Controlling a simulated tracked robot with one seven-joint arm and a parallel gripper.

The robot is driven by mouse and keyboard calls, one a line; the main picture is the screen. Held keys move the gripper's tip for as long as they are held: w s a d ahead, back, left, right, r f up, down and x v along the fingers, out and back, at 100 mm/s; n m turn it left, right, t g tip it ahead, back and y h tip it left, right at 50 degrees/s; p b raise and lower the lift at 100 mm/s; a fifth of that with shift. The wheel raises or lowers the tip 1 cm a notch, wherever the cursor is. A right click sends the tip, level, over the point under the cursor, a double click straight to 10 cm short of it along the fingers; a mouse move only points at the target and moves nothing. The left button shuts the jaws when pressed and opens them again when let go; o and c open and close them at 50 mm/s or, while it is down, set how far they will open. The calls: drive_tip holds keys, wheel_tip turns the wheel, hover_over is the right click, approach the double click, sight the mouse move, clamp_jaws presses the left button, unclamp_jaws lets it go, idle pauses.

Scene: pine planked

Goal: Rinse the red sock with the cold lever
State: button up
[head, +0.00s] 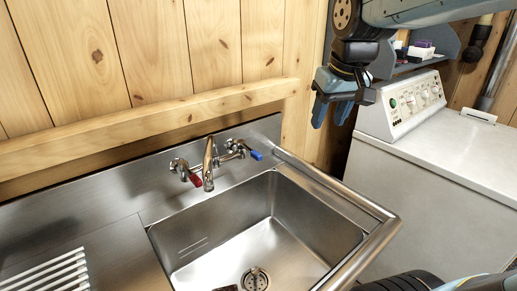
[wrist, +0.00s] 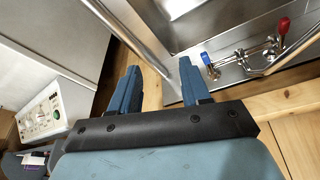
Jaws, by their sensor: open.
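The cold lever (head: 256,155) has a blue handle and sits on the right of the tap (head: 208,165) at the back of the steel sink (head: 335,222). The blue lever also shows in the wrist view (wrist: 207,59), right of my fingers. A red-handled lever (head: 195,181) is left of the spout. My gripper (head: 331,112) is open and empty, raised above and right of the blue lever, apart from it. A small dark piece (head: 227,288) shows at the bottom edge near the drain; I cannot tell whether it is the red sock.
A white washing machine (head: 440,150) with a knobbed panel stands right of the sink. A round steel rail (head: 370,240) edges the sink. A ribbed white rack (head: 50,273) is at lower left. A pine wall with a ledge (head: 150,124) runs behind.

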drive_tip(key=w+a+n+g, duration=0.2)
drive_tip(key=w+a, duration=0.4)
drive_tip(key=w, duration=0.3)
drive_tip(key=n+g, duration=0.2)
drive_tip(key=n, duration=0.1)
hover_over(256, 152)
wheel_tip(256, 152, down, 5)
wheel_tip(256, 152, down, 13)
drive_tip(key=shift+s+r, duration=0.1)
drive_tip(key=shift+r, duration=0.05)
clamp_jaws()
